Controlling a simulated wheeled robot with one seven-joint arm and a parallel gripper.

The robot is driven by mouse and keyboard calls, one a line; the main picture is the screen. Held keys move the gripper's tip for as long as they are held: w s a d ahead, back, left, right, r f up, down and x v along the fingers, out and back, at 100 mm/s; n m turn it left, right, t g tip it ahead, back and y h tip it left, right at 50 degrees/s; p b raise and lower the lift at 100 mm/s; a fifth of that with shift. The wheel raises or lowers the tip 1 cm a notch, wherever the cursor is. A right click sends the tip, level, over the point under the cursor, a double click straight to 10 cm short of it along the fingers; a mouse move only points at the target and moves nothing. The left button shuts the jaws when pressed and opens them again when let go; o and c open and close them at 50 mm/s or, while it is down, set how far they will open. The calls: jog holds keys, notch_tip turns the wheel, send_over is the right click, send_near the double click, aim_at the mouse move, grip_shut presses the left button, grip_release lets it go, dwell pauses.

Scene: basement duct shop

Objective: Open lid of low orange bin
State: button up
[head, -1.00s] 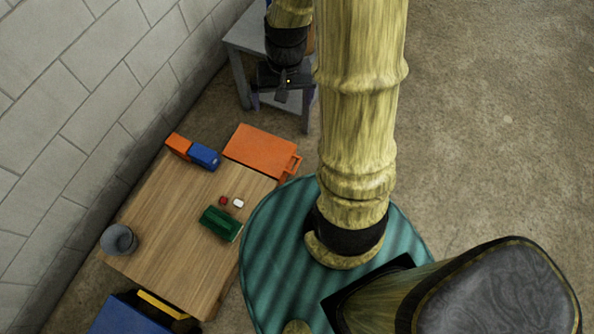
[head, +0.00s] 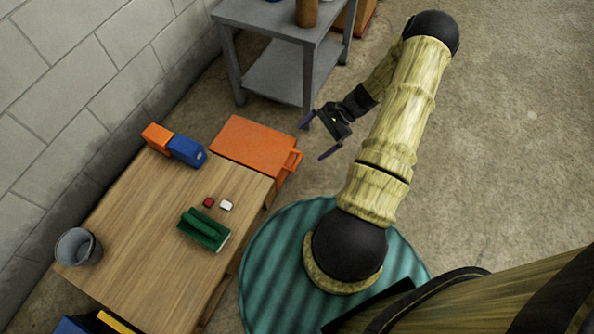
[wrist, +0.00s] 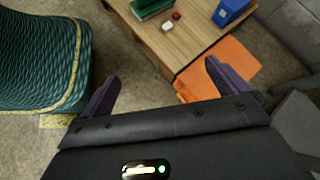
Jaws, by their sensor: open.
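The low orange bin (head: 252,146) stands on the floor at the far end of the wooden table, its flat lid closed. An orange handle (head: 293,160) sticks out at its right side. In the wrist view the orange bin (wrist: 232,66) lies beyond my right finger, which hides part of it. My gripper (head: 316,137) is open and empty, to the right of the bin and apart from it. In the wrist view my gripper (wrist: 158,85) shows its two dark fingers spread wide.
The wooden table (head: 140,240) holds a green tool (head: 203,229), a red block (head: 208,202), a white block (head: 226,205), a blue object (head: 187,150), an orange one (head: 157,138) and a grey bucket (head: 77,247). A grey shelf table (head: 280,70) stands behind.

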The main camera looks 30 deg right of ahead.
aim_at(297, 162)
jog(key=d+f+m+t+b, duration=0.3)
jog(key=f+b, duration=0.3)
jog(key=f, duration=0.4)
jog(key=s+d+f+m+t+b, duration=0.1)
jog(key=d+f+m+t+b, duration=0.3)
jog(key=f, duration=0.7)
jog(key=s+d+f+m+t+b, duration=0.1)
jog(key=d+f+m+t+b, duration=0.2)
jog(key=f, duration=0.8)
jog(key=m+t+b, duration=0.2)
jog(key=t+b, duration=0.1)
jog(key=b, duration=0.1)
jog(key=shift+s+d+f+m+y+b, duration=0.15)
jog(key=shift+s+m+y+b, duration=0.1)
jog(key=shift+m+y+b, duration=0.15)
jog(key=b+x, duration=0.2)
jog(key=x, duration=0.3)
jog(key=b+x, duration=0.2)
jog(key=x, duration=0.4)
jog(key=b+x, duration=0.2)
jog(key=x, duration=0.4)
jog(key=shift+w+r, duration=0.2)
jog(key=shift+c, duration=0.4)
jog(key=shift+r, duration=0.15)
jog(key=c, duration=0.9)
